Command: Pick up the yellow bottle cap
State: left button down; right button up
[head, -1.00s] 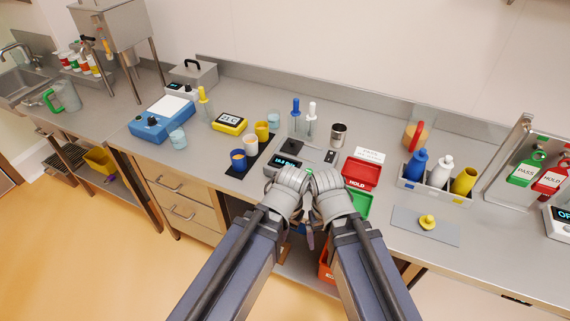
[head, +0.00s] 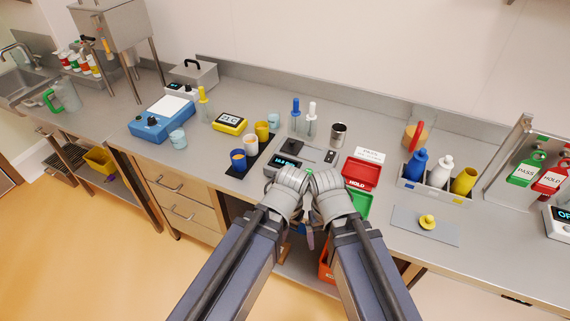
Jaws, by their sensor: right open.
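The yellow bottle cap (head: 427,222), a small round knobbed piece, sits on a grey mat (head: 410,228) at the right front of the bench. Nothing touches it. My two arms reach up from the bottom centre, with their wrists side by side at the bench's front edge. My right gripper (head: 310,237) shows only in small part between the arms, below the wrists. It is open and well left of the cap. My left gripper is hidden behind my arm.
A grey rack (head: 434,192) behind the mat holds a blue bottle (head: 416,165), a white bottle (head: 441,168) and a yellow bottle (head: 464,181). A red tray (head: 362,172) and a green tray (head: 358,205) lie left of the mat. Bare bench surrounds the mat.

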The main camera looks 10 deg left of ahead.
aim_at(428, 222)
jog(key=z, duration=1.25)
jog(key=i+l+u, duration=0.15)
